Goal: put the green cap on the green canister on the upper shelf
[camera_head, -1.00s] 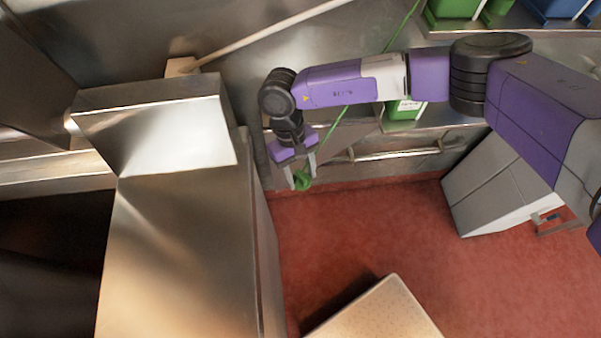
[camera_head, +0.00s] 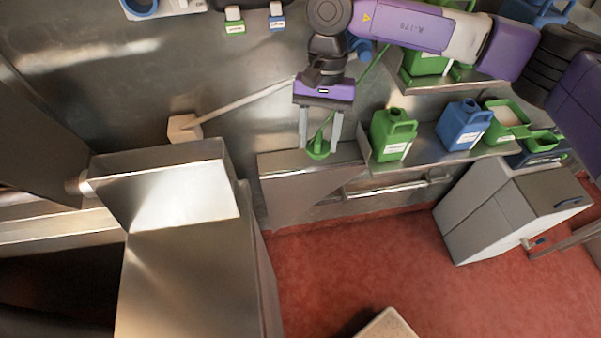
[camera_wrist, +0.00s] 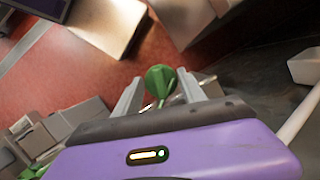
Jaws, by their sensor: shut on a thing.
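My gripper (camera_head: 320,143) is shut on the green cap (camera_head: 318,153), which sits between its fingertips. The cap also shows between the fingers in the wrist view (camera_wrist: 160,78). A thin green line runs from near the cap up and right, passing behind my arm. The gripper points down, in front of the metal wall and left of the shelves. On the upper shelf (camera_head: 447,80) a green canister (camera_head: 425,65) is partly hidden behind my arm; its top cannot be seen. The cap is apart from it, lower and to the left.
The lower shelf (camera_head: 440,160) holds another green canister (camera_head: 393,135), a blue canister (camera_head: 465,125) and a green open container (camera_head: 507,118). A metal housing (camera_head: 185,260) stands at left. A grey cabinet (camera_head: 500,205) stands at right. Red floor (camera_head: 330,270) is open between.

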